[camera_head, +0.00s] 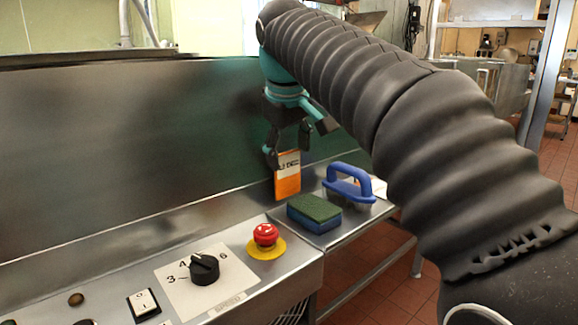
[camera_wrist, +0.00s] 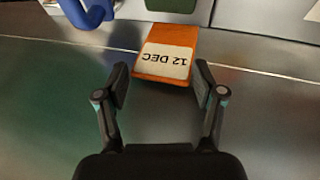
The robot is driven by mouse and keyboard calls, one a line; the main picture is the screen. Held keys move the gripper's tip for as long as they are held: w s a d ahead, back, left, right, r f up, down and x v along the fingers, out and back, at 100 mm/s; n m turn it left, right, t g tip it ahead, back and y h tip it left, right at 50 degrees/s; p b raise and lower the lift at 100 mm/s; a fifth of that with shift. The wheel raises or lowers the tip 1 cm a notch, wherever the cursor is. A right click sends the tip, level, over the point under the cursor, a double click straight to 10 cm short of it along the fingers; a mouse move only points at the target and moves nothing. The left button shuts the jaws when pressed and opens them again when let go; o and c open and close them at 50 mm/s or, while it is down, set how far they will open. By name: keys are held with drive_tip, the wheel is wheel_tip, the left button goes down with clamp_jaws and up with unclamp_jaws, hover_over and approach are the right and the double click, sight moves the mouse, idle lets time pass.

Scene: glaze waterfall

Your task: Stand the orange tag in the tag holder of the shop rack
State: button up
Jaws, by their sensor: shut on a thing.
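The orange tag (camera_head: 288,184) has a white upper part printed "12 DEC" and an orange lower part. It hangs roughly upright from my gripper (camera_head: 287,150), in front of the dark panel. In the wrist view, the tag (camera_wrist: 167,55) is between the two fingers of my gripper (camera_wrist: 161,84), with the lettering upside down. My gripper is shut on the tag near its white end. I cannot tell whether the tag's lower edge touches the steel surface. I cannot make out the shop rack or its tag holder in either view.
A blue-and-green sponge (camera_head: 314,213) and a blue-handled tool (camera_head: 349,184) lie on the steel shelf (camera_head: 330,238), right of the tag. A red button (camera_head: 265,234) and a black dial (camera_head: 204,268) stand on the nearer control panel. The dark panel (camera_head: 130,150) rises behind.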

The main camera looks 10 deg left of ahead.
sight(289, 173)
drive_tip(key=shift+f, duration=1.35)
drive_tip(key=shift+f+b, duration=0.15)
drive_tip(key=shift+b, duration=0.2)
drive_tip(key=o, duration=1.2)
drive_tip(key=p+v, duration=0.3)
drive_tip(key=v, duration=0.9)
drive_tip(key=shift+p, duration=0.3)
drive_tip(key=shift+w, duration=0.1)
